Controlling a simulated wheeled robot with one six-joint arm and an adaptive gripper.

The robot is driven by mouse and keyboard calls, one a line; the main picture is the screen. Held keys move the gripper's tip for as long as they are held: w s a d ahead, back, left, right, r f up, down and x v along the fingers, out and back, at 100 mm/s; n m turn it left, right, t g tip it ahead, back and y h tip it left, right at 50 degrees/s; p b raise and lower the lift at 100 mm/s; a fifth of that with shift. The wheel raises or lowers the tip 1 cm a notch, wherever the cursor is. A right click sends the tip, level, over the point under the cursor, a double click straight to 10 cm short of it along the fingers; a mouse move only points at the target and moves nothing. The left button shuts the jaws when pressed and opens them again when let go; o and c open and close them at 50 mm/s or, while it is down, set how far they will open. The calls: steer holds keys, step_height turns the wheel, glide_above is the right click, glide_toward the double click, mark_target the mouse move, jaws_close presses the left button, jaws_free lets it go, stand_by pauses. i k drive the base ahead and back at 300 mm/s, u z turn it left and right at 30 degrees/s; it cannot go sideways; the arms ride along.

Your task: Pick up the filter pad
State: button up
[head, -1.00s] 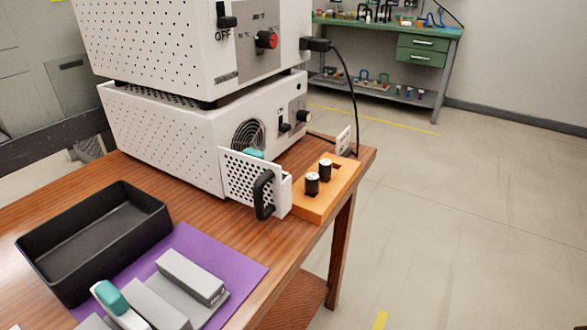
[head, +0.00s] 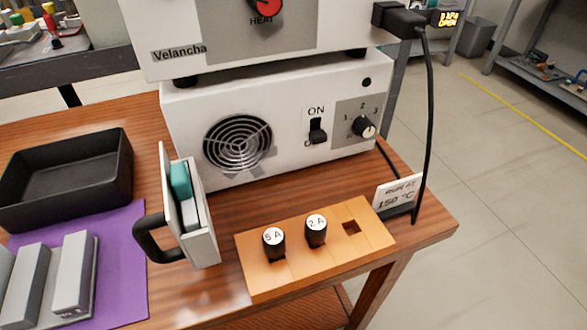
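A teal-topped pale piece (head: 181,183), which looks like a filter pad, sits inside a white perforated drawer-like holder (head: 204,240). The holder stands on the wooden table in front of the white fan unit and has a black handle (head: 148,241) on its left side. Much of the pad is hidden by the holder's walls. My gripper is not in view.
A black tray (head: 65,215) and a purple mat (head: 122,262) with grey blocks (head: 75,278) lie left. An orange board (head: 300,270) with fuses 5A (head: 274,243) and 2A (head: 316,231) lies right. A black cable (head: 431,130) hangs by the 150 °C card (head: 397,191).

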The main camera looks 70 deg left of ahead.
mark_target(182, 185)
steer(key=i, duration=0.2)
steer(key=u, duration=4.85)
steer(key=k, duration=1.3)
steer(key=z, duration=1.65)
steer(key=i, duration=0.5)
